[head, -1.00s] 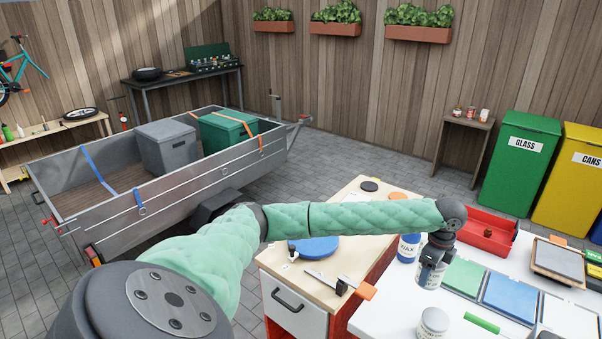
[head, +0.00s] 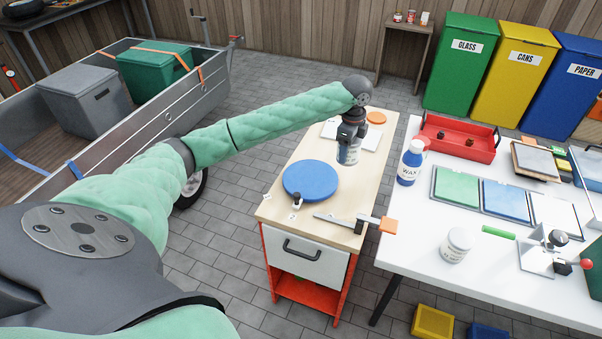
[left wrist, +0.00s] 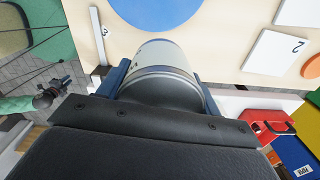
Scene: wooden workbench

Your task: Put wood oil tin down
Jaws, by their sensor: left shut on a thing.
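My left gripper (head: 350,130) points down over the light wooden workbench top (head: 338,222) and is shut on the wood oil tin (head: 347,154). The tin is a pale cylinder with a dark rim, and its label is not readable. In the left wrist view the tin (left wrist: 165,55) sits between the two blue fingers of the gripper (left wrist: 163,85). It appears upright, behind the blue disc (head: 311,180). I cannot tell whether its base touches the bench. My right gripper is not in view.
White numbered plates, one marked 2 (left wrist: 275,52), and an orange disc (head: 376,117) lie on the workbench. The white table (head: 405,235) at right holds a wax bottle (head: 410,165), a white jar (head: 456,245) and a red tray (head: 460,150).

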